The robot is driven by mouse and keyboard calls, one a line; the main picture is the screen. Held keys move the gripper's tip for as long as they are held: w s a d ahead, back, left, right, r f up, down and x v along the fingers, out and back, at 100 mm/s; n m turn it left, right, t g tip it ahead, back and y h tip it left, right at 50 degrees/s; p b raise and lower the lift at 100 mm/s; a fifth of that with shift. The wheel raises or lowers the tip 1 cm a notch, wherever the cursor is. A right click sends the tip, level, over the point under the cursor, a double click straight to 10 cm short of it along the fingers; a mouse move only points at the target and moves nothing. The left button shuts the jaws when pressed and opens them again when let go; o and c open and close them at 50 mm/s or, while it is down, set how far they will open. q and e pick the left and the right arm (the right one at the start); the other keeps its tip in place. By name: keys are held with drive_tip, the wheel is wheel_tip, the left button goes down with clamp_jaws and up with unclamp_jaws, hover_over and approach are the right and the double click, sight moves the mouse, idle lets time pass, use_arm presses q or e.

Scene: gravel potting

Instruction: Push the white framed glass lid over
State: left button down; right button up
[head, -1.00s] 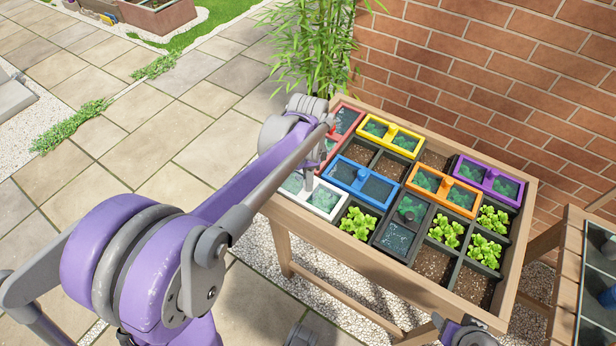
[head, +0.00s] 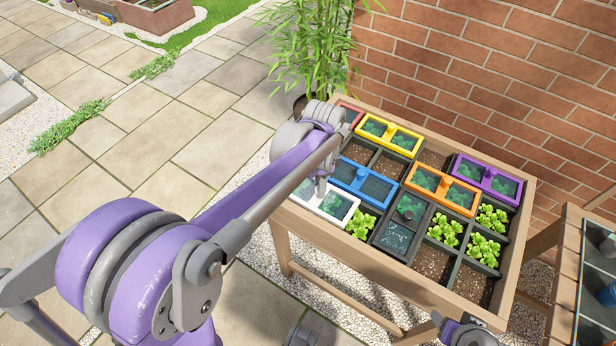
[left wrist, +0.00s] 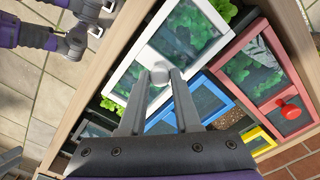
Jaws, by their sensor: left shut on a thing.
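The white framed glass lid (head: 349,214) lies at the left front corner of the planter box, over the compartment beside a lettuce. Its frame also shows in the left wrist view (left wrist: 206,14), across the upper middle. My left gripper (head: 320,190) reaches down to the lid. In the left wrist view its two fingers close around the lid's white knob (left wrist: 158,71). The lid lies flat next to the blue lid (head: 366,181). My right gripper (head: 462,330) shows in part at the bottom edge of the head view, in front of the box; its fingers are unclear.
Yellow (head: 390,134), orange (head: 440,190) and purple (head: 487,178) lids and a dark grey lid (head: 398,236) cover other compartments. Lettuces (head: 361,224) and bare soil fill open ones. A wooden rim (head: 535,215) surrounds the box, and a brick wall (head: 490,80) stands behind it.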

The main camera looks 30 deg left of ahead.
sight(341, 207)
use_arm(q)
drive_tip(key=d, duration=0.6)
drive_tip(key=shift+s+d, duration=0.25)
drive_tip(key=shift+d, duration=0.1)
drive_tip(key=c, duration=0.6)
unclamp_jaws()
wheel_tip(341, 207, up, 11)
drive_tip(key=shift+f+p, duration=0.1)
drive_tip(key=shift+p, duration=0.5)
